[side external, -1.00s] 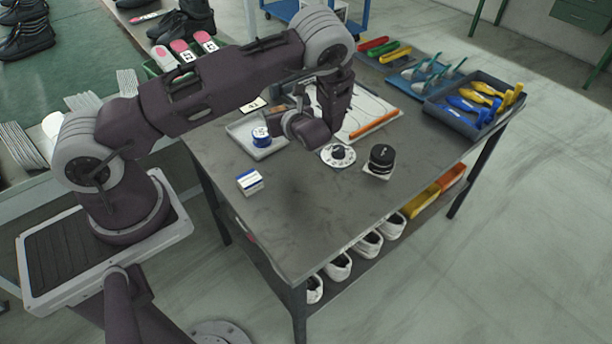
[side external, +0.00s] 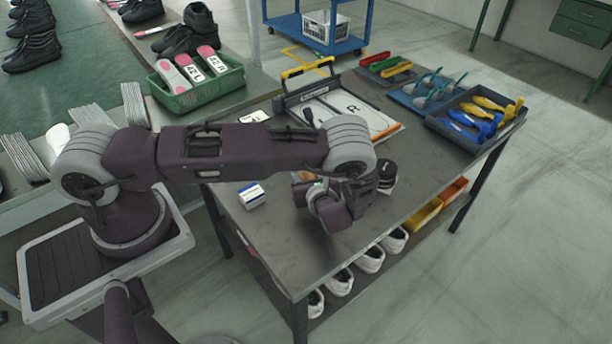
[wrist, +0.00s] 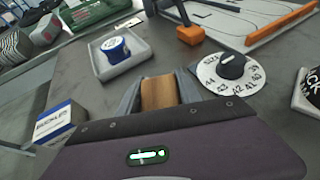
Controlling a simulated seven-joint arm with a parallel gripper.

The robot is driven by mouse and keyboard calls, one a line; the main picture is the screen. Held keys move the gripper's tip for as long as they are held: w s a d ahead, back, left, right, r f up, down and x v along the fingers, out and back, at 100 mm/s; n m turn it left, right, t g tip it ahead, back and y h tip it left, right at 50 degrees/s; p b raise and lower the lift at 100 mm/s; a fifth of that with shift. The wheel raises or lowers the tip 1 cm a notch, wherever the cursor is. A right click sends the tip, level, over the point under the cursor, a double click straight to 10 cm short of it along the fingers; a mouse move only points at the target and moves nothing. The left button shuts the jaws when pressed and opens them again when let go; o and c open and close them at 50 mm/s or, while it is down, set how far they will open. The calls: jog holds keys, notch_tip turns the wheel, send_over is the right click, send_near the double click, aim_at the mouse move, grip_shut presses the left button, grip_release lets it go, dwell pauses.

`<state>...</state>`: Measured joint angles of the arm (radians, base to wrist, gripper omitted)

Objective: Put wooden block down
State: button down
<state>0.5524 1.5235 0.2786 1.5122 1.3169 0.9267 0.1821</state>
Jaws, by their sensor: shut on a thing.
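My gripper (wrist: 159,94) is shut on the wooden block (wrist: 159,93), which shows as a brown piece between the two grey fingers in the wrist view. In the side view my gripper end is low over the front middle of the grey table (side external: 275,240), and my wrist largely hides the fingers and block. I cannot tell whether the block touches the tabletop.
A round size dial (wrist: 231,72) lies to the right of the fingers. A small blue-and-white box (side external: 251,195) is at left, a black tin (side external: 388,177) at right. The front tabletop is clear.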

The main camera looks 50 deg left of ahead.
jog(key=shift+f, duration=0.15)
jog(key=c, duration=0.8)
grip_release()
